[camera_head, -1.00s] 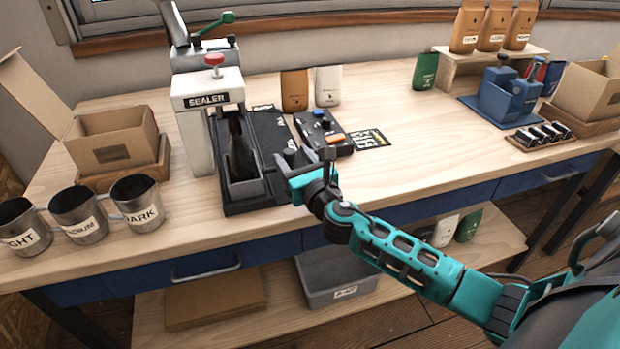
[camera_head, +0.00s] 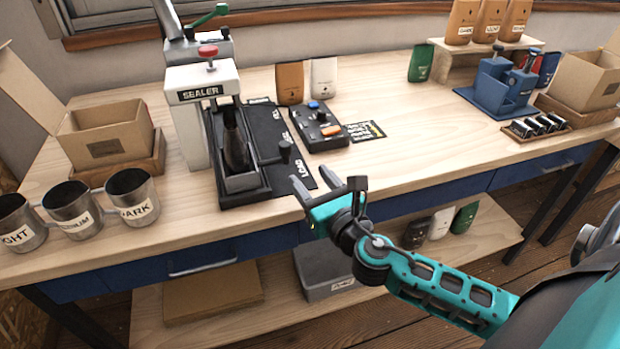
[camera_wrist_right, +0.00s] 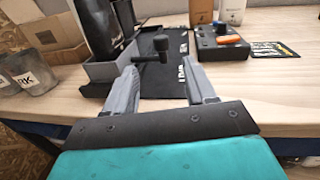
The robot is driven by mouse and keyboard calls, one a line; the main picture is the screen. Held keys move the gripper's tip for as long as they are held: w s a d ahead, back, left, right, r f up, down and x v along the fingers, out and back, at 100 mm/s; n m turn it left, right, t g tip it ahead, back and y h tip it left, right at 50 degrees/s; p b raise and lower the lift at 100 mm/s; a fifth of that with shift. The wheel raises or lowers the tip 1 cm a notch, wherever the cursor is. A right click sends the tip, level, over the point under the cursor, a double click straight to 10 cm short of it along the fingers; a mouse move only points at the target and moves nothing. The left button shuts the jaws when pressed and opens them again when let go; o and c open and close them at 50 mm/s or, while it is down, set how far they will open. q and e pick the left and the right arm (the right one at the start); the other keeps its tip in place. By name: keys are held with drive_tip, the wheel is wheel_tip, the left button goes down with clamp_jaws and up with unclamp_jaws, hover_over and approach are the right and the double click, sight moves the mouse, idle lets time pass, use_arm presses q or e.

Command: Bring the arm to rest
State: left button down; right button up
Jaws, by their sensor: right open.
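My right gripper (camera_head: 318,188) is open and empty, in front of the workbench's front edge, just short of the black sealer base. Its two grey fingers point toward the bench, and they also show spread apart in the right wrist view (camera_wrist_right: 168,85). The sealer (camera_head: 203,110) is white with a red knob on top. A dark bag (camera_head: 235,148) stands in its grey tray. A lever with a round black knob (camera_head: 284,150) sticks out near the tray, beyond the fingertips and apart from them. My left gripper is not in view.
Three metal cups (camera_head: 132,197) stand at the left front edge. A control box (camera_head: 318,126) lies right of the sealer. The workbench top (camera_head: 420,150) is clear in the middle right. A grey bin (camera_head: 325,270) and several bags (camera_head: 441,222) are on the lower shelf.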

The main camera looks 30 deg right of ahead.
drive_tip(key=s+f+m+g+h, duration=0.1)
drive_tip(key=s+f+m+g, duration=0.35)
drive_tip(key=m, duration=0.65)
drive_tip(key=s+f+m+g+h, duration=0.2)
drive_tip(key=s+f+m+g, duration=0.3)
drive_tip(key=m, duration=0.7)
drive_tip(key=s+a+m+g+y, duration=0.5)
drive_tip(key=s+a+m, duration=0.2)
drive_tip(key=s+m, duration=0.45)
drive_tip(key=w+a+f+n+t+y, duration=0.1)
drive_tip(key=w+a+f+t, duration=0.2)
drive_tip(key=w+f+t, duration=0.3)
drive_tip(key=shift+w+f+n+t+y, duration=0.35)
drive_tip(key=shift+f+t, duration=0.3)
drive_tip(key=shift+f, duration=0.95)
